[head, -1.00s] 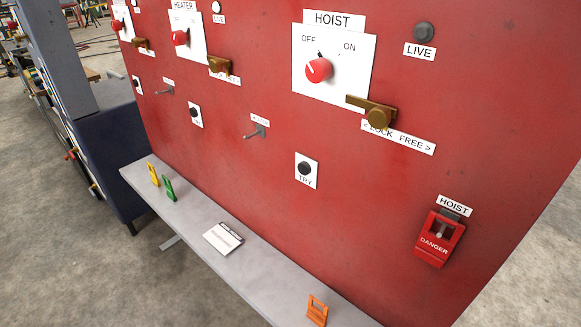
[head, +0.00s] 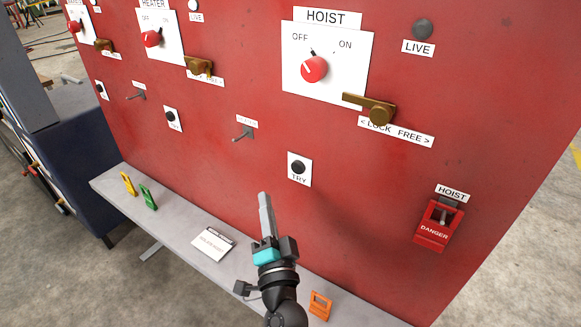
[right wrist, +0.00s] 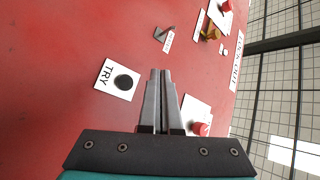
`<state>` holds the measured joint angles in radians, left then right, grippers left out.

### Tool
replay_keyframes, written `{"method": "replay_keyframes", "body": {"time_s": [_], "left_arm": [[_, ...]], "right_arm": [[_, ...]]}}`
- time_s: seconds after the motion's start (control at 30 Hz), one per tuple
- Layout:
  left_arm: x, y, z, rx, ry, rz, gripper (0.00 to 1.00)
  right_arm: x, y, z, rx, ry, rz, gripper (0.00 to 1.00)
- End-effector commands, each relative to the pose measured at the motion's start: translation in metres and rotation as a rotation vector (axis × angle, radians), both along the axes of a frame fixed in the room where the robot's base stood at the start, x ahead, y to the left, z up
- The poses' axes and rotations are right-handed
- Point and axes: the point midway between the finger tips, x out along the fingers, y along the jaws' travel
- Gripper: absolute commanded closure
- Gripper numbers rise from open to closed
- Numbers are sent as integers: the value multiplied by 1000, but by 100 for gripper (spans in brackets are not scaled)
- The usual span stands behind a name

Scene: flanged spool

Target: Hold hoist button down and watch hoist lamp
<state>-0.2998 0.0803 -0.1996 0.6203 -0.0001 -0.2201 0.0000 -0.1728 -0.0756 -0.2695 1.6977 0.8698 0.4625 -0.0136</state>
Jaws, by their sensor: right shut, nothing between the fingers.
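The hoist TRY button (head: 298,167) is a black round button on a white plate, below the HOIST switch. It also shows in the right wrist view (right wrist: 123,82). The hoist lamp (head: 423,29), labelled LIVE, is dark grey and looks unlit. My right gripper (head: 264,197) is shut and empty, left of and below the TRY button in the head view. In the wrist view its fingertips (right wrist: 160,75) are beside the button plate, apart from the button. My left gripper is not in view.
A brass lever (head: 379,112) points left above the LOCK/FREE label. A red DANGER box (head: 434,235) is at lower right. A metal peg (head: 240,135) sticks out left of the button. The grey shelf (head: 180,228) below bears a white card (head: 212,243) and an orange tag (head: 319,305).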

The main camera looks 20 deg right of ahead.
Motion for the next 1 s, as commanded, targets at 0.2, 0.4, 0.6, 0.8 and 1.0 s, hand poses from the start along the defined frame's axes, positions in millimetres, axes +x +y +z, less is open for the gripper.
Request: {"method": "replay_keyframes", "body": {"time_s": [0.2,0.4,0.6,0.8,1.0], "left_arm": [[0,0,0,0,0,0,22],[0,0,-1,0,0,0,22],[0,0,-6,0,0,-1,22],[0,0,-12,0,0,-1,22],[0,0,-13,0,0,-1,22]], "right_arm": [[0,0,0,0,0,0,100],[4,-5,-1,-3,0,0,100],[18,-24,0,-4,-2,-2,100],[36,-46,-1,-4,0,0,100],[49,-62,-1,-4,1,1,100]]}}
